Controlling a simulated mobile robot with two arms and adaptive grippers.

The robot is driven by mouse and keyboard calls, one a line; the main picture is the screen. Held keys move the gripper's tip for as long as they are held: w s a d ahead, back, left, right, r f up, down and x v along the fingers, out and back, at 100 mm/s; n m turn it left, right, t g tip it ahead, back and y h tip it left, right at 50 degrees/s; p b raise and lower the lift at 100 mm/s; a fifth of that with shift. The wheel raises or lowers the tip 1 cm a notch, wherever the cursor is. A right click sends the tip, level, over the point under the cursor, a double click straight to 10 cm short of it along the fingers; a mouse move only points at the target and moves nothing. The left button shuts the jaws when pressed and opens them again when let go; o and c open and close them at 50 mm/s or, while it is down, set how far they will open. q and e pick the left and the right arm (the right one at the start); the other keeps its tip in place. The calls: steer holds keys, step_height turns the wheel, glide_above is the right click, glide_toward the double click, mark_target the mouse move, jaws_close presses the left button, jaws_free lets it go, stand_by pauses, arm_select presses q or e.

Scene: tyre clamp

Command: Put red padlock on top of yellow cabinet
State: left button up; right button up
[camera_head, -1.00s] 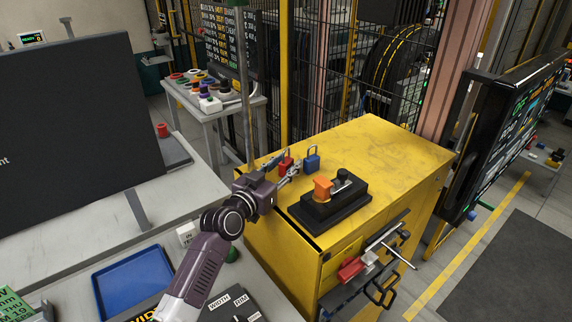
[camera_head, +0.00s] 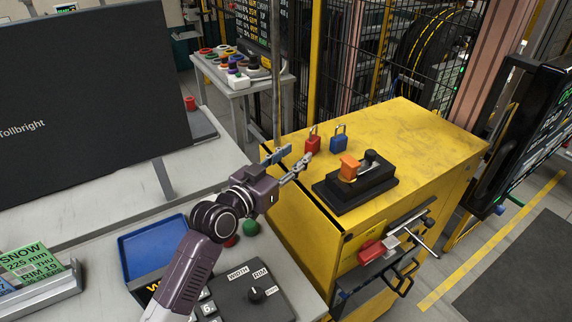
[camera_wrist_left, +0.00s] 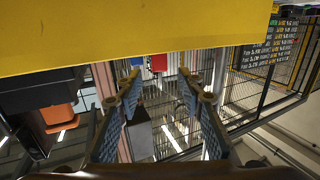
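The red padlock (camera_head: 313,145) stands upright on top of the yellow cabinet (camera_head: 425,135), near its far left edge. It also shows in the left wrist view (camera_wrist_left: 159,63), where the picture is upside down. A blue padlock (camera_head: 339,143) stands just right of it. My left gripper (camera_head: 290,160) is open, its two fingers spread, just left of and nearer than the red padlock. Nothing is between its fingers, and the padlock appears apart from them. In the left wrist view the open fingers (camera_wrist_left: 160,88) point towards the padlocks. My right gripper is not in view.
A black switch box with an orange part (camera_head: 355,185) sits on the cabinet near the padlocks. A red-and-metal fixture (camera_head: 385,247) sticks out from the cabinet front. A monitor (camera_head: 85,100) and blue tray (camera_head: 155,250) are at left. The cabinet's right top is clear.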

arm_select(q)
steer(key=shift+v, duration=1.55)
